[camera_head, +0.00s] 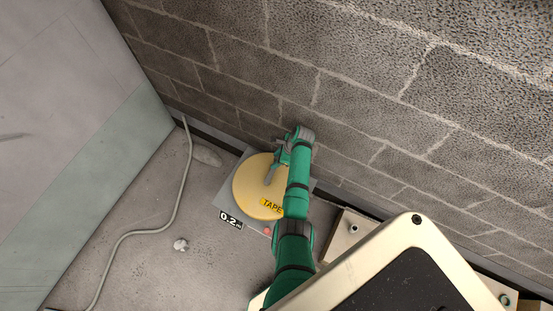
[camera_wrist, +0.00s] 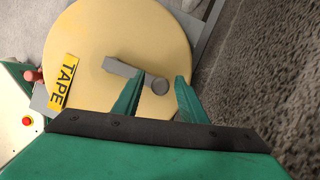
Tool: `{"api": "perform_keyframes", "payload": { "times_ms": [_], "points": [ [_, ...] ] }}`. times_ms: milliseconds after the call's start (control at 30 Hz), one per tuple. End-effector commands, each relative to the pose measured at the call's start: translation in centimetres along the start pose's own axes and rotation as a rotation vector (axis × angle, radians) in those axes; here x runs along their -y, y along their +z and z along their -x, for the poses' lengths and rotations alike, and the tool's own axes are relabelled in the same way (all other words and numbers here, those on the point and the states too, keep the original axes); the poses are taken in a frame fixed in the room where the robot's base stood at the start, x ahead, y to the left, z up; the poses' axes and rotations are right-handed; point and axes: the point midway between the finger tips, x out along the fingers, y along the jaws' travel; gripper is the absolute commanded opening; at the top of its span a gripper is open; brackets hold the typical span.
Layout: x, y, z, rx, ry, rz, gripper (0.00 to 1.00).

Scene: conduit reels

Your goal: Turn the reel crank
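The reel is a pale yellow disc (camera_head: 250,188) with a yellow TAPE label, on a grey plate by the block wall. In the wrist view the disc (camera_wrist: 100,40) fills the upper left. Its crank is a grey bar (camera_wrist: 118,67) with a round grey knob (camera_wrist: 160,87) at its end. The bar (camera_head: 271,173) also shows in the head view. My gripper (camera_wrist: 160,76) is open over the disc's wall side, its green fingers on either side of the knob. The left finger is close to the knob and partly covers the bar. I cannot tell whether it touches.
A red knob (camera_wrist: 33,75) stands at the plate's edge. A 0.2 label (camera_head: 230,218) is on the plate's front. The block wall (camera_head: 380,110) runs close beside my gripper. A grey cable (camera_head: 180,190) and a small lump (camera_head: 181,245) lie on the floor at left.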

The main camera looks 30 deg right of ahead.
Motion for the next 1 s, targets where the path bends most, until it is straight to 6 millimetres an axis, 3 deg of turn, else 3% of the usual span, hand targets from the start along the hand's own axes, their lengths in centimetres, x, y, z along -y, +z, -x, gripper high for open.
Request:
{"api": "perform_keyframes", "payload": {
  "times_ms": [267,433,467,1000],
  "points": [
    [0.0,0.0,-0.2,0.0,0.0,0.0,0.38],
    [0.0,0.0,-0.2,0.0,0.0,0.0,0.03],
    [0.0,0.0,-0.2,0.0,0.0,0.0,0.0],
    [0.3,1.2,-0.7,0.002,0.05,0.117,0.0]
  ]
}}
